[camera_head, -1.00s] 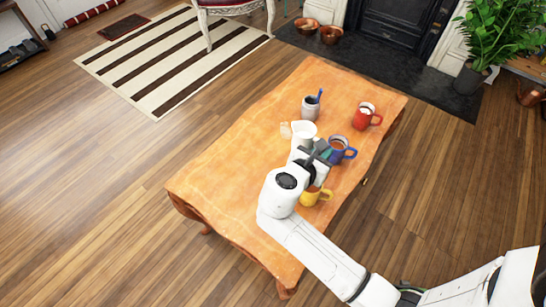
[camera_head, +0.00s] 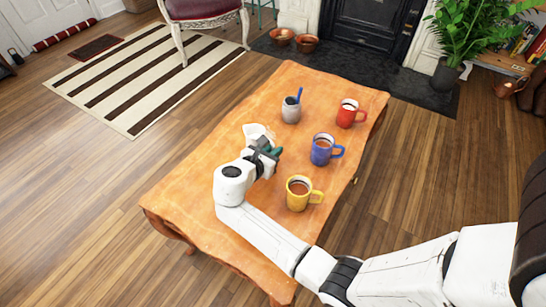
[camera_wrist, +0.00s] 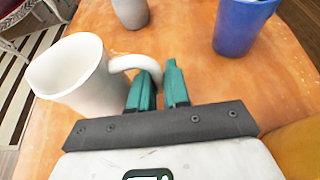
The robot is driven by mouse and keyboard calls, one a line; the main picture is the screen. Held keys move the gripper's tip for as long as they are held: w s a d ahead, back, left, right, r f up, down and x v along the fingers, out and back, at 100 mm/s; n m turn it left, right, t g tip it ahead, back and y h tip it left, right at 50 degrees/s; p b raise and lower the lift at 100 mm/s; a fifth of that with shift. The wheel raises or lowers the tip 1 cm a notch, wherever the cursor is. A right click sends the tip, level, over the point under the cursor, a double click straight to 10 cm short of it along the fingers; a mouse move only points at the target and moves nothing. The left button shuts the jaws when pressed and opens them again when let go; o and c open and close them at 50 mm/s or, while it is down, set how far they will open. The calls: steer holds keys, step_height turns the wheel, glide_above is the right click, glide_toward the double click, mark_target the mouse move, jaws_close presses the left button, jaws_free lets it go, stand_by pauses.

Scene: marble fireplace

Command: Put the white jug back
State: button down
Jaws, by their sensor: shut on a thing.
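The white jug (camera_head: 257,132) is on the left side of the mugs, over the orange-topped table (camera_head: 215,185). It also shows large at the left of the wrist view (camera_wrist: 82,82), with its handle reaching right to my fingers. My gripper (camera_head: 270,152) is shut on that handle, and its green fingertips (camera_wrist: 157,88) close around it in the wrist view. The lower part of the jug is partly hidden by my gripper in the head view. I cannot tell whether its base touches the table.
A blue mug (camera_head: 320,152), a red mug (camera_head: 347,116) and a yellow mug (camera_head: 297,197) stand to the right. The table's left and near-left parts are clear.

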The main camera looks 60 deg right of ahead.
steer(key=shift+f, duration=0.8)
steer(key=c, duration=1.1)
jaws_free()
steer(key=shift+f, duration=0.1)
steer(key=shift+a+r, duration=0.1)
steer(key=shift+r, duration=0.1)
steer(key=p+v, duration=0.3)
steer(key=v, duration=0.9)
steer(key=shift+s+f, duration=0.1)
